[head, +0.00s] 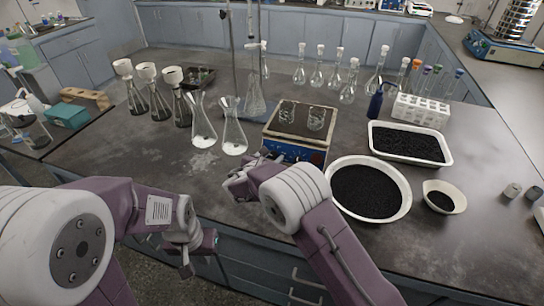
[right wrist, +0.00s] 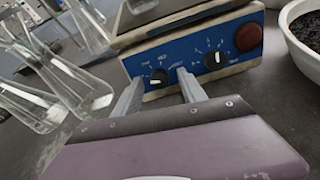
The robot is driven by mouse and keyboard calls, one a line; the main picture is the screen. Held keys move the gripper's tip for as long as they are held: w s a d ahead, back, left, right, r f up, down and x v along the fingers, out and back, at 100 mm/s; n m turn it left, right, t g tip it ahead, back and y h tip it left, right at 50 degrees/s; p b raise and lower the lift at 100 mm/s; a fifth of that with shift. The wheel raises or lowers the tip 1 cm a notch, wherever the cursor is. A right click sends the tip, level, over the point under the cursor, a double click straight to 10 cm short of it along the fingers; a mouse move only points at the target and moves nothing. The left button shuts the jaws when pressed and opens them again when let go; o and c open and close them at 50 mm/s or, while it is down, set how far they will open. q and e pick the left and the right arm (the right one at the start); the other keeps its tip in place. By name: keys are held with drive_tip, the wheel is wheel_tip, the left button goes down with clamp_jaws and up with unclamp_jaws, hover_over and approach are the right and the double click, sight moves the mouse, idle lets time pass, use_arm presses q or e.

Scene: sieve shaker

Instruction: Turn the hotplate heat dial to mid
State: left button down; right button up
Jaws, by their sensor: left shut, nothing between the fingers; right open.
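The hotplate (head: 296,148) stands on the bench, with a blue front panel and a dark top. In the right wrist view its panel (right wrist: 190,62) shows a left black dial (right wrist: 158,78), a right black dial (right wrist: 213,60) and a red button (right wrist: 248,37). The lettering is too small to tell which dial is heat. My right gripper (right wrist: 160,92) is open in front of the panel, its fingers on either side of the left dial; I cannot tell if they touch it. It also shows in the head view (head: 240,184). My left gripper (head: 187,268) is shut and empty, low before the bench front.
Two small glass beakers (head: 316,118) stand on the hotplate. Glass flasks (head: 233,138) stand to its left. A round bowl of black grains (head: 368,190) is close on its right, with a rectangular tray (head: 410,144) behind. The bench left of my right gripper is clear.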

drive_tip(key=shift+w+d+f, duration=0.15)
drive_tip(key=shift+w+f, duration=0.15)
drive_tip(key=shift+w, duration=0.35)
clamp_jaws()
drive_tip(key=shift+f+m+b, duration=0.1)
drive_tip(key=shift+m+b, duration=0.2)
drive_tip(key=shift+b, duration=0.2)
drive_tip(key=m+b, duration=0.4)
drive_tip(key=b, duration=0.2)
drive_tip(key=m+b, duration=0.5)
drive_tip(key=b, duration=0.1)
drive_tip(key=m+b, duration=0.5)
drive_tip(key=b, duration=0.2)
drive_tip(key=shift+s+d+f+y, duration=0.1)
drive_tip(key=shift+d+f+y, duration=0.05)
drive_tip(key=shift+f+y, duration=0.15)
drive_tip(key=shift+r+m+b, duration=0.15)
drive_tip(key=shift+m+b, duration=0.9)
drive_tip(key=shift+m, duration=0.15)
drive_tip(key=shift+r+m+b, duration=0.1)
drive_tip(key=shift+m+b, duration=0.95)
drive_tip(key=shift+m, duration=0.15)
unclamp_jaws()
drive_tip(key=shift+r, duration=0.1)
